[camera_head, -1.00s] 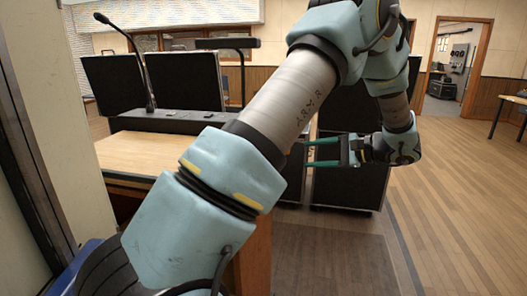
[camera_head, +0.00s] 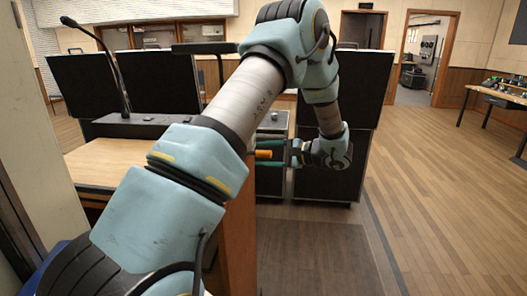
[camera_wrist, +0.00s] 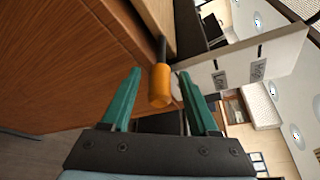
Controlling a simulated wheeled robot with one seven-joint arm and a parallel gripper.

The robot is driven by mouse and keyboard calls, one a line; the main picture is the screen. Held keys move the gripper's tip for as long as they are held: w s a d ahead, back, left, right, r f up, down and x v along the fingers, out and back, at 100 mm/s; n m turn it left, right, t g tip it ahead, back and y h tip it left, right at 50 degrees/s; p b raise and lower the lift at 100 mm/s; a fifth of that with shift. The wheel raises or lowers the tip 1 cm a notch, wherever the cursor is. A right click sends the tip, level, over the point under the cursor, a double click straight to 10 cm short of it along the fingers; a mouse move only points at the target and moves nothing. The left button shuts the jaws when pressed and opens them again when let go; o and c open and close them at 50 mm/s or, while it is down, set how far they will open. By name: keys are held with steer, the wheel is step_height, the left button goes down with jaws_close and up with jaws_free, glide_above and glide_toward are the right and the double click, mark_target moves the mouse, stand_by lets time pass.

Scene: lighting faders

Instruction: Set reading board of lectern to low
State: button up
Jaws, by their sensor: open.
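The lectern (camera_head: 238,235) is wooden and stands at the left in the head view, with a pale wood top (camera_head: 105,158). An orange handle (camera_wrist: 160,86) on a dark rod sticks out from its side; it also shows in the head view (camera_head: 263,154). A light plate (camera_wrist: 283,60) beside the rod has two labels, apparently "Low" (camera_wrist: 220,79), nearer the rod, and "High" (camera_wrist: 258,70). My gripper (camera_wrist: 157,76) is open, its green fingers on either side of the handle, with gaps visible. In the head view my arm hides part of the lectern's side.
A gooseneck microphone (camera_head: 117,75) rises from the lectern's dark rear strip. Black upright panels (camera_head: 85,85) stand behind it, and another dark case (camera_head: 335,175) is close behind my gripper. Open wooden floor (camera_head: 440,200) lies to the right.

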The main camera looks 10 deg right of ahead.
steer(key=shift+a, duration=0.1)
jaws_close()
stand_by(0.5)
stand_by(0.9)
